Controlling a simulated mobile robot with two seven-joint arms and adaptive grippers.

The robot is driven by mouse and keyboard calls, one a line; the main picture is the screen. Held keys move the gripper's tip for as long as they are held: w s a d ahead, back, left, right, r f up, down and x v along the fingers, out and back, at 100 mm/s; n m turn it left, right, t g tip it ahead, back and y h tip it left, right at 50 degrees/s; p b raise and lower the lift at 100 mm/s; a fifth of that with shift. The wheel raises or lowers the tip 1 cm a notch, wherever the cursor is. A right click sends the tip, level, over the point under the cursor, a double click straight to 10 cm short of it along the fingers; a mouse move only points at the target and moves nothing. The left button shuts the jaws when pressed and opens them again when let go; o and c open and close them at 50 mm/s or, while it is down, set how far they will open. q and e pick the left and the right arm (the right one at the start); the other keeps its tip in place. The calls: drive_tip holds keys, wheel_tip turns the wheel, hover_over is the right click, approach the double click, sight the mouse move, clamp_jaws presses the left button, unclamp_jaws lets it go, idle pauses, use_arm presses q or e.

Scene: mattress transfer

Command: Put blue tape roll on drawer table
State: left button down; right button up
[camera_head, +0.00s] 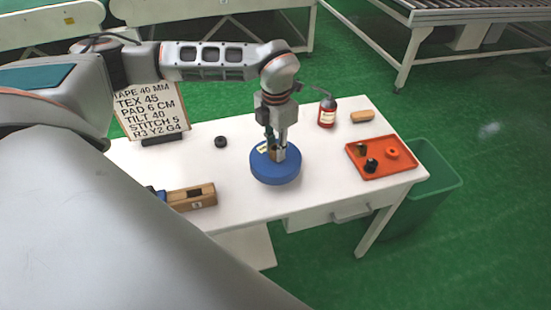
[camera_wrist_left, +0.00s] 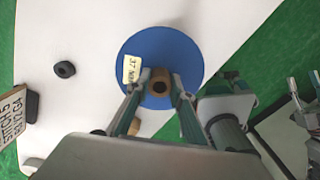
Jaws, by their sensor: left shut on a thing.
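The blue tape roll (camera_head: 275,171) is a thick blue disc at the middle of the white drawer table (camera_head: 225,200). It carries a small pale label and has a brown core. My left gripper (camera_head: 275,150) points down over it and is shut on the core. In the left wrist view the roll (camera_wrist_left: 185,60) lies between and beyond the fingertips (camera_wrist_left: 160,84), which sit on either side of the core. The roll seems to be on or just above the tabletop; I cannot tell which.
A red bottle (camera_head: 327,112), a tan block (camera_head: 362,116) and an orange tray (camera_head: 400,165) with small parts are on the right of the table. A black ring (camera_head: 221,141), a wooden plane (camera_head: 192,197) and a text sign (camera_head: 150,105) are on the left. A green bin (camera_head: 435,170) stands at right.

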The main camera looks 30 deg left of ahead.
use_arm(q)
wheel_tip(320, 180, down, 4)
drive_tip(key=shift+f, duration=0.4)
drive_tip(key=shift+f, duration=0.15)
drive_tip(key=c, duration=1.8)
unclamp_jaws()
drive_tip(key=shift+o, duration=0.2)
drive_tip(key=shift+r, duration=0.45)
wheel_tip(320, 180, up, 11)
drive_tip(key=shift+r, duration=0.2)
